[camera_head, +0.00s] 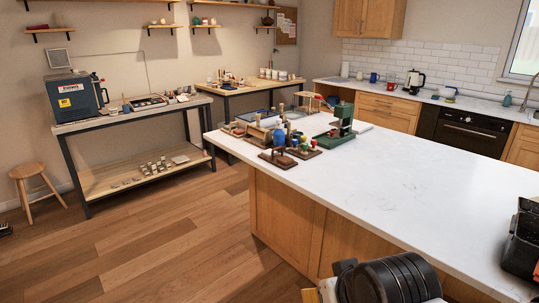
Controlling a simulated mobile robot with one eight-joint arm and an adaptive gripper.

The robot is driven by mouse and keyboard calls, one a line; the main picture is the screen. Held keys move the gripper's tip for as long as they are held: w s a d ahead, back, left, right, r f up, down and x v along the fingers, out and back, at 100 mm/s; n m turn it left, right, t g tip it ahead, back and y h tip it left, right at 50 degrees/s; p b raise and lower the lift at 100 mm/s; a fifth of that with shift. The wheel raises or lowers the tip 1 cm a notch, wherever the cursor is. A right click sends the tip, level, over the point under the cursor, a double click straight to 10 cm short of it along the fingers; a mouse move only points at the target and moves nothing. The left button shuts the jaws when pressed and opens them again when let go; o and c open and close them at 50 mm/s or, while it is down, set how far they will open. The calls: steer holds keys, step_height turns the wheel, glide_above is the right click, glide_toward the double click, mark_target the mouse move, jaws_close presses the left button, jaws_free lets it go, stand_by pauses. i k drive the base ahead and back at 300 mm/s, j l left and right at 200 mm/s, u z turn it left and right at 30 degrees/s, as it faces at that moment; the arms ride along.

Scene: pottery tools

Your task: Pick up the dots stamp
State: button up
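I cannot single out the dots stamp; the tools are too small to read any pattern. A group of small pottery tools stands at the far left end of the white island counter (400,185). It includes low brown wooden boards (278,159), a blue jar-like item (279,137), upright wooden-handled pieces and a green press-like tool (342,120). Small upright pieces also stand on the lower shelf (125,176) of the left workbench. A black rounded part of my arm shows at the bottom edge, well away from the tools. My gripper's fingers are not visible.
The near and middle counter is bare. A black object (522,240) is cut off at the right edge. The workbench with a blue-grey kiln-like machine (76,97) stands left, beside a wooden stool (36,184). Open wooden floor (165,235) lies between bench and island.

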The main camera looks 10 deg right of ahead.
mark_target(313, 143)
steer(key=i+j+z, duration=0.5)
steer(key=i, duration=0.5)
steer(key=i+j+z, duration=0.5)
steer(key=i+j, duration=0.35)
